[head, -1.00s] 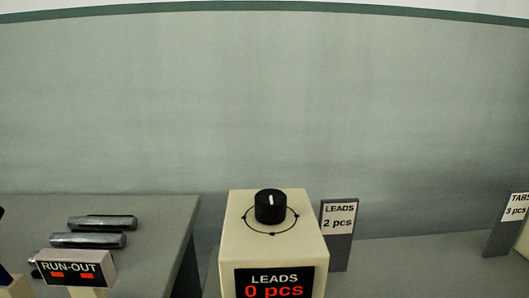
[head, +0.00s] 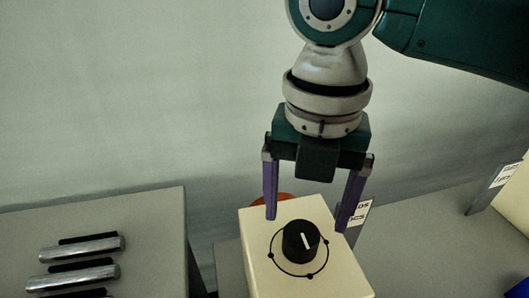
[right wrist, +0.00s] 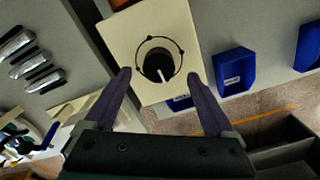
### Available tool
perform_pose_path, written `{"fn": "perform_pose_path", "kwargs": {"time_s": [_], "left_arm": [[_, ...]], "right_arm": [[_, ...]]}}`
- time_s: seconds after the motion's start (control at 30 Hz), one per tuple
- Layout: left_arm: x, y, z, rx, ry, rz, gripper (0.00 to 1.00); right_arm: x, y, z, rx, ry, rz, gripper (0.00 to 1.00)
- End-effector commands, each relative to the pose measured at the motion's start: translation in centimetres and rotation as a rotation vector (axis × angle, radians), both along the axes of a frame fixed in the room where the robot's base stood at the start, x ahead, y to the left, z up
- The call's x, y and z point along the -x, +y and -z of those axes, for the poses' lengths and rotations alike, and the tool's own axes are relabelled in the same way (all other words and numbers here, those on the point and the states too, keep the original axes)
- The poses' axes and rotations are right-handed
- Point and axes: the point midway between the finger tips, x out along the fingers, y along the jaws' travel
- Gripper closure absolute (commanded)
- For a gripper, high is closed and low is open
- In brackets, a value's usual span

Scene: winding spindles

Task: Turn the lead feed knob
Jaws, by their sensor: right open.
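The lead feed knob (head: 301,241) is a black round knob with a white pointer line, on top of a cream box (head: 262,262) inside a thin dial ring with dots. It also shows in the right wrist view (right wrist: 158,66). My right gripper (head: 307,222) points down with its purple fingers open, one to each side of the knob. In the right wrist view, the fingertips (right wrist: 159,74) are apart with the knob between and slightly beyond them; no contact shows. The box's front display is out of the head view. My left gripper is not in view.
Several metal rods (head: 82,249) lie on the grey table (head: 150,215) at left. A label sign (head: 361,213) stands behind the box, partly hidden by my finger. Another sign (head: 493,190) is at right. Blue bins (right wrist: 234,72) show in the right wrist view.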

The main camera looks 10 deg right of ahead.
Motion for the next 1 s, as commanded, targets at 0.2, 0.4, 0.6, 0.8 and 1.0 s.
{"fn": "perform_pose_path", "kwargs": {"time_s": [0.2, 0.4, 0.6, 0.8, 1.0], "left_arm": [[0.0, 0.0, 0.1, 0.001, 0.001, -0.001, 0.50], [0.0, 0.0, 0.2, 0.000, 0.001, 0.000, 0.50], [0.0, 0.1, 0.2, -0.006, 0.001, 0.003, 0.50], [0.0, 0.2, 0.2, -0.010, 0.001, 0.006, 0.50], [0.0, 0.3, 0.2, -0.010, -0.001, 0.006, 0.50]], "right_arm": [[0.1, 0.0, 3.8, 0.000, 0.001, 0.000, 0.11], [0.0, 0.0, 5.1, 0.000, -0.001, -0.001, 0.11], [0.0, 0.0, 5.2, 0.000, -0.002, -0.001, 0.11], [0.0, 0.0, 5.1, 0.000, -0.002, 0.000, 0.29], [0.0, 0.0, 5.1, 0.000, -0.002, 0.000, 0.51]]}}
